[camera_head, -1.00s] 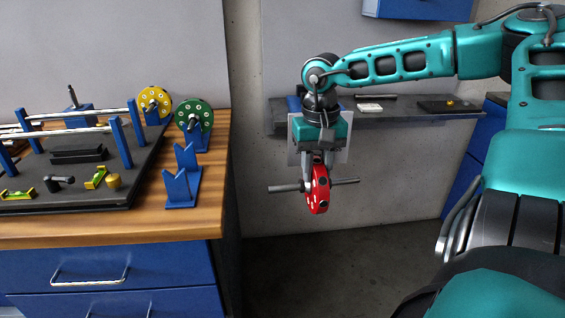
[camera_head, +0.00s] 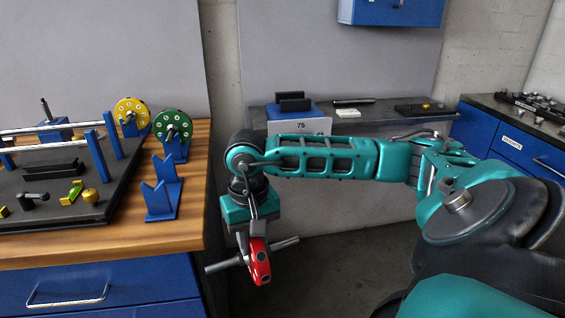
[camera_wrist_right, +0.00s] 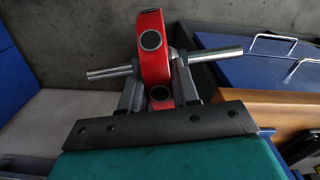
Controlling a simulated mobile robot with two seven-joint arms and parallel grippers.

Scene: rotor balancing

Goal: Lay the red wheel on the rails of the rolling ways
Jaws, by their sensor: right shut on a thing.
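The red wheel (camera_head: 259,261) with its steel axle (camera_head: 284,244) hangs in my right gripper (camera_head: 245,240), in front of the bench's right edge and off the wood top. In the right wrist view the red wheel (camera_wrist_right: 154,50) shows edge-on between the two fingers of the right gripper (camera_wrist_right: 158,85), with the axle sticking out on both sides. The rolling ways are two steel rails (camera_head: 50,145) on blue posts, on a black base (camera_head: 118,185) at the left of the bench. Their left ends are out of frame. My left gripper is not in view.
A grey shelf (camera_head: 370,125) runs along the back wall.

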